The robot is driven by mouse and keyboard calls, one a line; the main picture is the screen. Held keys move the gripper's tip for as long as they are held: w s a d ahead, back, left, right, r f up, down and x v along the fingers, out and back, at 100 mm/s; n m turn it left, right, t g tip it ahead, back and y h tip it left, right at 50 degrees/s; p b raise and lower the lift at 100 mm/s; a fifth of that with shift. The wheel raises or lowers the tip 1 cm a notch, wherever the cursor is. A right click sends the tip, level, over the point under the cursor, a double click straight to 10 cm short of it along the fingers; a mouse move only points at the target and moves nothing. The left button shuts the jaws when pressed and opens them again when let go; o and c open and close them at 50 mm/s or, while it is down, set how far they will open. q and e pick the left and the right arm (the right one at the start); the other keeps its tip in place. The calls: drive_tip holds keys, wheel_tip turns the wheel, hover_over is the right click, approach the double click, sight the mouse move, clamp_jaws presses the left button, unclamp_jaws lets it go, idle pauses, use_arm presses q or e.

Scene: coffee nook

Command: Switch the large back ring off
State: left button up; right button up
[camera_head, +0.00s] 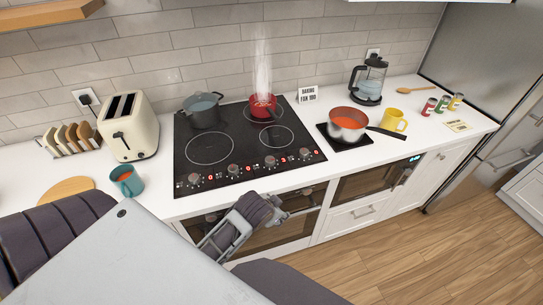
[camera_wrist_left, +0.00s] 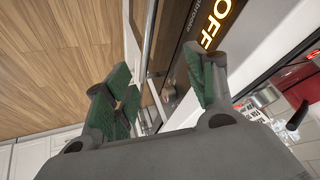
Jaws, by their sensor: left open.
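The black hob (camera_head: 228,131) is set in the white counter, with several knobs and red digits along its front edge. A dark pot (camera_head: 203,111) stands on the back left ring. A steaming red pot (camera_head: 263,107) stands on the back right ring (camera_head: 249,117), whose outline shows around it. One knob (camera_head: 270,161) has a lit red digit beside it, too small to read surely. My left gripper (camera_head: 277,212) is open and empty in front of the hob's front edge, apart from the knobs. Its green-padded fingers (camera_wrist_left: 162,92) show in the left wrist view, near a lit "OFF" sign (camera_wrist_left: 215,22).
A yellow mug (camera_head: 393,121), kettle (camera_head: 369,80), toaster (camera_head: 129,127) and teal mug (camera_head: 127,183) stand on the counter. Oven fronts lie below the counter edge. The floor is clear.

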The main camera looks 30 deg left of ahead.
use_arm(q)
drive_tip(key=w+d+r+m+t+h, duration=0.1)
drive_tip(key=w+d+r+m+t, duration=0.2)
drive_tip(key=w+r+m+t, duration=0.5)
drive_tip(key=w+d+r+m+t+h, duration=0.1)
drive_tip(key=w+d+r+t, duration=0.15)
drive_tip(key=w+r, duration=1)
drive_tip(key=s+d+r+m+t+h, duration=0.2)
drive_tip(key=d+r+m+h, duration=0.65)
drive_tip(key=r+m, duration=0.3)
drive_tip(key=s+d+m+g+h, duration=0.4)
drive_tip(key=d+m+g+h, duration=0.45)
drive_tip(key=m, duration=0.75)
drive_tip(key=a+f+m+g+y, duration=0.8)
drive_tip(key=a+f+m+g, duration=0.15)
drive_tip(key=f+m, duration=0.25)
drive_tip(key=w+a+m+g+y, duration=0.1)
drive_tip(key=a+y, duration=0.9)
drive_tip(key=a, duration=1.4)
drive_tip(key=shift+w+a+g, duration=0.2)
drive_tip(key=shift+a+g, duration=0.05)
drive_tip(key=shift+g, duration=0.1)
use_arm(e)
drive_tip(key=shift+w, duration=0.3)
